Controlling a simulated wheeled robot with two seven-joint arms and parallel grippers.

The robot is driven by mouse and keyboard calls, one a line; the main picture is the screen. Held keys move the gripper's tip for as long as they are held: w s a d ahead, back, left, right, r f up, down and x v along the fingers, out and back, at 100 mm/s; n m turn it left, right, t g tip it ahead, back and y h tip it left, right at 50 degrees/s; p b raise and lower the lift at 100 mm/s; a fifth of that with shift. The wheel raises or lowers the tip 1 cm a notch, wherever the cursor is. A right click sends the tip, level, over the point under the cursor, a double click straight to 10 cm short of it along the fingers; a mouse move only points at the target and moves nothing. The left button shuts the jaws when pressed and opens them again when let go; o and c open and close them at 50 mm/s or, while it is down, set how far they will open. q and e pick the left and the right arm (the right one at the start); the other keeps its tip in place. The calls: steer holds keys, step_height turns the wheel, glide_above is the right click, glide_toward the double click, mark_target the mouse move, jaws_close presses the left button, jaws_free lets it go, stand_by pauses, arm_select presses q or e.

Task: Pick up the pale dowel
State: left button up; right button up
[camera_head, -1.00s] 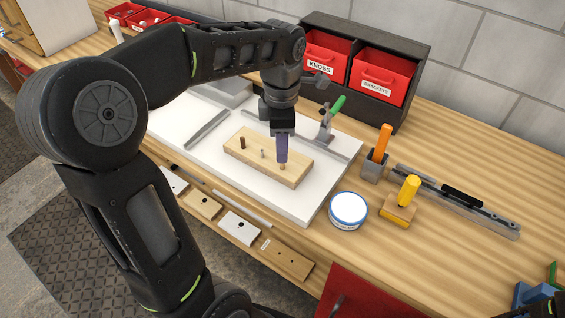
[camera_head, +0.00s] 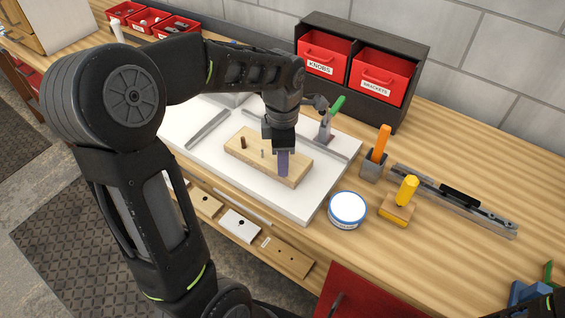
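A wooden board (camera_head: 249,159) lies on the white work surface. A dark brown dowel (camera_head: 243,142) stands near its left end and a small greyish-pale dowel (camera_head: 262,153) near its middle. My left gripper (camera_head: 283,174) points down over the right part of the board, its purple fingers low, close to the wood. The fingers cover the spot where a pale peg showed earlier, so that peg is hidden. The fingers overlap from this side, so I cannot tell whether they are open or shut.
A toggle clamp with a green handle (camera_head: 336,106) stands behind the board. To the right are a white round tin (camera_head: 347,209), an orange-handled tool (camera_head: 383,141) in a grey holder and a yellow-handled block (camera_head: 397,211). Red bins (camera_head: 382,78) stand at the back.

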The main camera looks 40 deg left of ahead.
arm_select(q)
steer(key=shift+c, duration=0.4)
jaws_close()
step_height(320, 180, up, 10)
steer(key=shift+r+b, duration=0.1)
steer(key=shift+b, duration=0.45)
stand_by(0.6)
